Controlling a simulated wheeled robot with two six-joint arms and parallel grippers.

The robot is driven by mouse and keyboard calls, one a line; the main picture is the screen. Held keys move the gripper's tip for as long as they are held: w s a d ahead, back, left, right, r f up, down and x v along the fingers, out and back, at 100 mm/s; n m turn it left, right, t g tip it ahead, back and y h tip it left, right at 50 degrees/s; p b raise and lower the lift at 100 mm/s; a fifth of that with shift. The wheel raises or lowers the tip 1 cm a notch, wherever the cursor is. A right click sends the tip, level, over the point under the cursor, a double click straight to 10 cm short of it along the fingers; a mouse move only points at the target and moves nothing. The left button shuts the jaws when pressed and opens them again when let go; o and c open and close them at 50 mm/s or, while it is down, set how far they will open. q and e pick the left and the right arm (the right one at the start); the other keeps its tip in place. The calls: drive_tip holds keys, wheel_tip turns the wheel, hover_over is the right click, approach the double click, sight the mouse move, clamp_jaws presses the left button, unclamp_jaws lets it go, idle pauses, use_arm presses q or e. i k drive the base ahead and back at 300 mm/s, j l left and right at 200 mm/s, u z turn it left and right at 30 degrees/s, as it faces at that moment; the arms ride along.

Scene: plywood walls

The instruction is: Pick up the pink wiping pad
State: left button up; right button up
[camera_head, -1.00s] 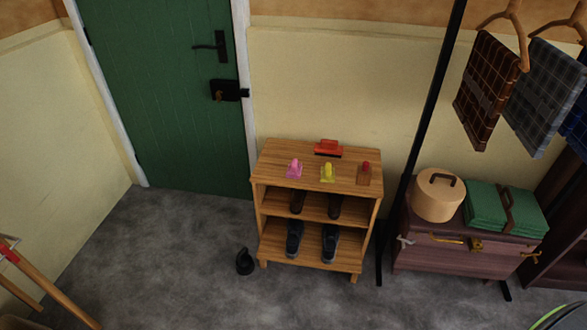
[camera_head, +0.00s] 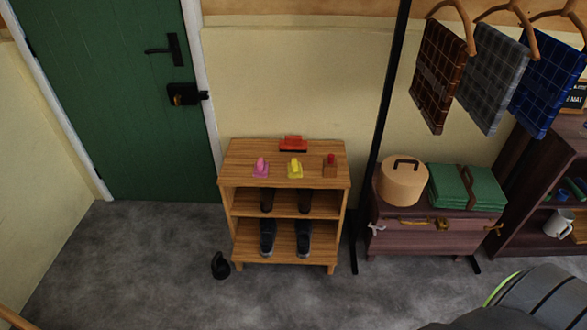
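The pink wiping pad (camera_head: 261,168) sits on top of the small wooden shoe rack (camera_head: 240,155), near the left end of its top board. A yellow pad (camera_head: 295,168) of similar shape is to its right. Nothing touches the pink pad. Neither of my grippers shows in the head view, so their state is hidden.
A red brush-like item (camera_head: 293,144) and a small brown item with a red knob (camera_head: 330,166) share the rack top. A black pole (camera_head: 380,130) and a purple chest (camera_head: 420,236) stand right of the rack. A black object (camera_head: 220,265) lies on the floor. Grey floor is clear in front.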

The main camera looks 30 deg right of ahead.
sight(262, 168)
drive_tip(key=z, duration=1.5)
drive_tip(key=i+j+z, duration=0.2)
drive_tip(key=i+j, duration=0.15)
drive_tip(key=j, duration=0.3)
drive_tip(key=i+j+z, duration=0.15)
drive_tip(key=j, duration=0.2)
